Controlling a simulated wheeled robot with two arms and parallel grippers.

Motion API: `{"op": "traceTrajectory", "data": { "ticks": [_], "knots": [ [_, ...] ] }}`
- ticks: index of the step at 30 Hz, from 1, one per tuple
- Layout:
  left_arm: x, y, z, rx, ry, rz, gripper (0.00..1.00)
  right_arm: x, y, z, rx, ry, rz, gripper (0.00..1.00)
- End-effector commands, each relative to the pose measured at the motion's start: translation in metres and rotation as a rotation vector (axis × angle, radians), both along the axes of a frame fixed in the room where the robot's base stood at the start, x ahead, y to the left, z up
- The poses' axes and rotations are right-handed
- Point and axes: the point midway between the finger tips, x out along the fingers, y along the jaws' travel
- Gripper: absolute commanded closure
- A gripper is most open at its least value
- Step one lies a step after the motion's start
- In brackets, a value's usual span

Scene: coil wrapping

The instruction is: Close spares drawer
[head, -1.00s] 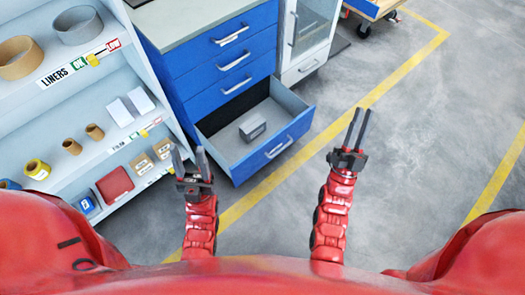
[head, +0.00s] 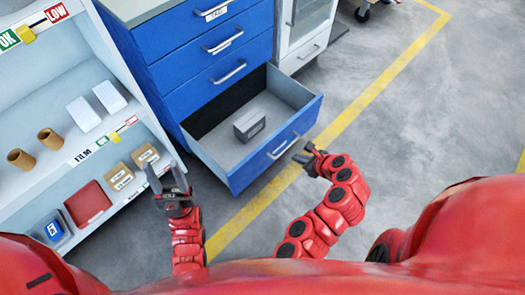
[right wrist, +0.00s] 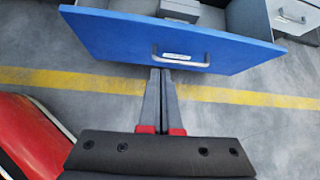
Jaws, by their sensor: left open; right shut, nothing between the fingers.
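The spares drawer (head: 254,150) is the bottom drawer of the blue cabinet and stands pulled open, with a grey box (head: 249,125) inside. Its blue front and silver handle (head: 283,146) face my right gripper (head: 301,154). In the right wrist view, the drawer front (right wrist: 170,40) fills the top, and the right gripper (right wrist: 161,75) is shut and empty, its tips just below the handle (right wrist: 181,61). I cannot tell whether they touch the front. My left gripper (head: 166,182) is open and empty, left of the drawer beside the shelf.
The blue cabinet (head: 200,60) has several shut drawers above the open one. A shelf rack (head: 70,115) with tubes, white boxes and a red bin (head: 88,203) stands at left. A glass-front cabinet (head: 306,30) stands behind. Grey floor with a yellow line (head: 375,85) is clear at right.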

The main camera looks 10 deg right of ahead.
Motion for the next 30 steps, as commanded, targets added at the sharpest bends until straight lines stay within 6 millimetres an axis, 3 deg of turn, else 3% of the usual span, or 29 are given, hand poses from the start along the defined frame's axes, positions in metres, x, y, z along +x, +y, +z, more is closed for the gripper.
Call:
{"op": "traceTrajectory", "data": {
  "ticks": [4,8,22,30],
  "knots": [
    [0.000,0.000,-0.009,0.000,0.000,0.000,0.50,-0.010,0.012,-0.005,0.094,0.053,0.002,1.00],
    [0.000,0.000,-0.012,0.000,0.000,0.000,0.50,-0.006,0.018,-0.011,0.104,0.060,0.004,1.00],
    [0.000,0.000,-0.040,0.000,0.000,0.000,0.50,0.046,0.059,-0.079,0.101,0.058,0.006,1.00],
    [0.000,0.000,-0.047,0.000,0.000,0.000,0.50,0.073,0.079,-0.074,0.100,0.056,0.004,1.00]
  ]
}}
